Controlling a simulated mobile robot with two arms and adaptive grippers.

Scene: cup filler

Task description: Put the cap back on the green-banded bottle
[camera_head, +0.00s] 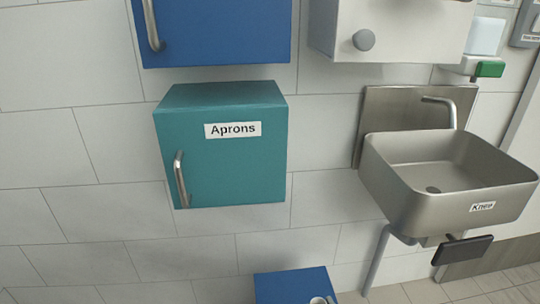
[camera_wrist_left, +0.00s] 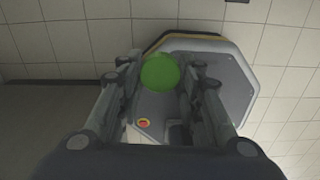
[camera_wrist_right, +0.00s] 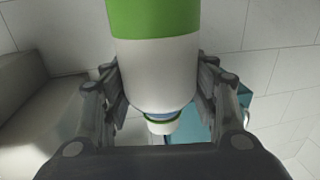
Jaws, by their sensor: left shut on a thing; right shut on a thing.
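The green-banded bottle (camera_wrist_right: 153,72) is white with a broad green band and fills the middle of the right wrist view. My right gripper (camera_wrist_right: 157,78) is shut on it, with a finger on each side of its white body. A narrower end with a thin green ring and a white tip (camera_wrist_right: 162,126) shows below the body. A round green thing (camera_wrist_left: 160,71), which looks like the cap, sits between the fingertips of my left gripper (camera_wrist_left: 158,74), which is shut on it. Neither gripper, the bottle nor the cap shows in the head view.
In the head view, a teal Aprons cabinet (camera_head: 235,155) hangs on the tiled wall, with a blue cabinet (camera_head: 215,30) above it. A steel sink (camera_head: 440,200) is at the right. A blue box (camera_head: 285,287) stands at the bottom edge.

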